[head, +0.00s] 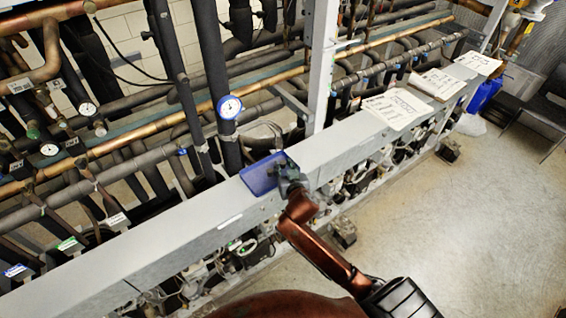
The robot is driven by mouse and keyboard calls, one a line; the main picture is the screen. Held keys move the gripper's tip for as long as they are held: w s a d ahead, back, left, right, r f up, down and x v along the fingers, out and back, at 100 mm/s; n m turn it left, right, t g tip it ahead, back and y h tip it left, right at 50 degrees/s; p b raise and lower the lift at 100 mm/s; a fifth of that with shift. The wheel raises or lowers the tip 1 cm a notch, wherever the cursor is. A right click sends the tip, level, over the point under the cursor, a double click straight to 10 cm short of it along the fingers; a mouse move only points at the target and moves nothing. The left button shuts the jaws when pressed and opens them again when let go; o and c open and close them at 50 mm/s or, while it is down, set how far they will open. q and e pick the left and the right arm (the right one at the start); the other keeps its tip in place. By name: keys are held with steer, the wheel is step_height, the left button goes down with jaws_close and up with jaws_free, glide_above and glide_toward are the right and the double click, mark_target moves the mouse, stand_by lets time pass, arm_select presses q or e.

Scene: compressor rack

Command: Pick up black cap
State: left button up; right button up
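A blue tray (258,176) lies on top of the long grey beam, at the middle of the head view. My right gripper (283,172) is at the tray's right edge, at the end of my copper-coloured arm. It is small and dark here, and I cannot tell whether its fingers are open or shut. I cannot make out a separate black cap; it may be hidden by the gripper or blend with it. My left gripper is not in view.
The grey beam (150,243) runs diagonally across the rack. Paper sheets (396,108) lie on its far right part. Dark pipes and a blue-rimmed gauge (230,107) stand behind the tray. A grey upright post (321,65) rises behind the beam. Floor at right (470,230) is mostly clear.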

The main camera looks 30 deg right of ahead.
steer(key=shift+w+d+f, duration=0.1)
steer(key=shift+w+f, duration=0.05)
steer(key=shift+w, duration=0.2)
steer(key=shift+s, duration=0.1)
steer(key=shift+c, duration=0.3)
steer(key=c, duration=0.4)
steer(key=shift+c, duration=0.3)
